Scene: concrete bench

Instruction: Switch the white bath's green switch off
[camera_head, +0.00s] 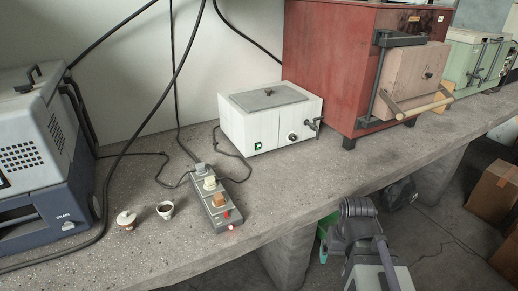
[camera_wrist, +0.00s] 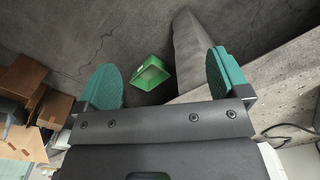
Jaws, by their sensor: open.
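The white bath (camera_head: 288,128) stands on the concrete bench in the head view, with a grey lid on top and a tap at its right end. Its green switch (camera_head: 258,146) is on the lower left of the front face and looks lit. A dark round knob (camera_head: 292,137) sits to the right of the switch. My gripper (camera_wrist: 163,68) shows in the wrist view with its two teal fingers wide apart and nothing between them. It points down at the floor, off the bench's front edge and well away from the bath. The bath is not in the wrist view.
A power strip (camera_head: 216,206) with plugs, a cup (camera_head: 166,210) and a lidded pot (camera_head: 126,220) lie left of the bath. A red furnace (camera_head: 330,60) stands to its right. Black cables hang behind. A green crate (camera_wrist: 151,73) is on the floor.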

